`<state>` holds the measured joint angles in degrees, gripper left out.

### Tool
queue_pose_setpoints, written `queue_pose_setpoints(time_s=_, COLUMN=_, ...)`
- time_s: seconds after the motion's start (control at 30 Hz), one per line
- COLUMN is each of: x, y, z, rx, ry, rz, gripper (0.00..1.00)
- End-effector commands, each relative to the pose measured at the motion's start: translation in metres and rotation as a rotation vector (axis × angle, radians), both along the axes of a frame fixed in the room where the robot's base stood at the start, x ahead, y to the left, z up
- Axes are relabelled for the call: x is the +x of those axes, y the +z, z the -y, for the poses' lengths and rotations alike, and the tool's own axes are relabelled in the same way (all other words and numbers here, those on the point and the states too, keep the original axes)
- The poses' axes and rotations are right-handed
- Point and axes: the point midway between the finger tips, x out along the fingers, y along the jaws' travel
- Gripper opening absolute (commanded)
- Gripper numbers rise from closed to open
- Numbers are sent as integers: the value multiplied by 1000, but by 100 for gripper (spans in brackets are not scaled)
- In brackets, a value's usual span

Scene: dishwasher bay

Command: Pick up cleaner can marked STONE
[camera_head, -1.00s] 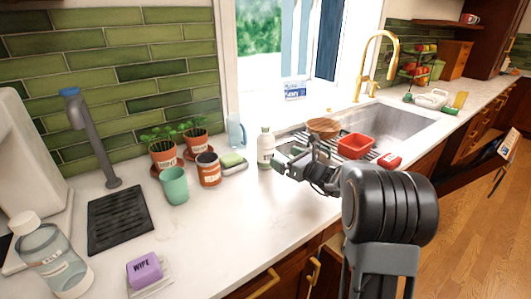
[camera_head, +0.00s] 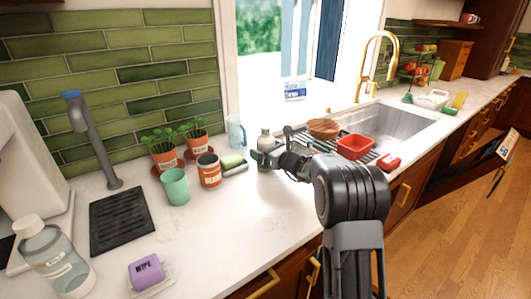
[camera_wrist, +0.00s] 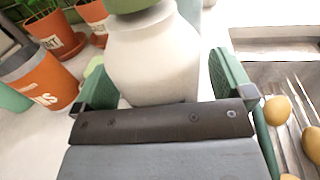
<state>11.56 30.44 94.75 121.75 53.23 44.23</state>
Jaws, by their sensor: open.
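A pale, rounded cleaner can (camera_head: 265,141) stands upright on the counter left of the sink, partly hidden behind my gripper (camera_head: 264,159). In the wrist view the can (camera_wrist: 155,55) shows as a whitish body with a green cap. Its marking does not show, so I cannot read STONE on it. The green fingers of my gripper (camera_wrist: 165,82) are open, one on each side of the can's body. Whether they touch it I cannot tell.
An orange jar (camera_head: 209,172), a green cup (camera_head: 174,187) and a sponge (camera_head: 232,161) stand left of the can. A drying rack with a wooden bowl (camera_head: 323,128) and red tub (camera_head: 355,147) is close on the right.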

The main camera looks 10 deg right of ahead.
Motion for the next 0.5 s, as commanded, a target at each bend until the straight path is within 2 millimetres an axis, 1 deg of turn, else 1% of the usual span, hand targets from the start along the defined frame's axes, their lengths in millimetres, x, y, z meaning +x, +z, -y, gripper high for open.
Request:
queue_pose_setpoints(time_s=0.17, x=0, y=0, z=0, rx=0, ry=0, rz=0, gripper=99)
queue_pose_setpoints(time_s=0.5, x=0, y=0, z=0, rx=0, ry=0, rz=0, gripper=67)
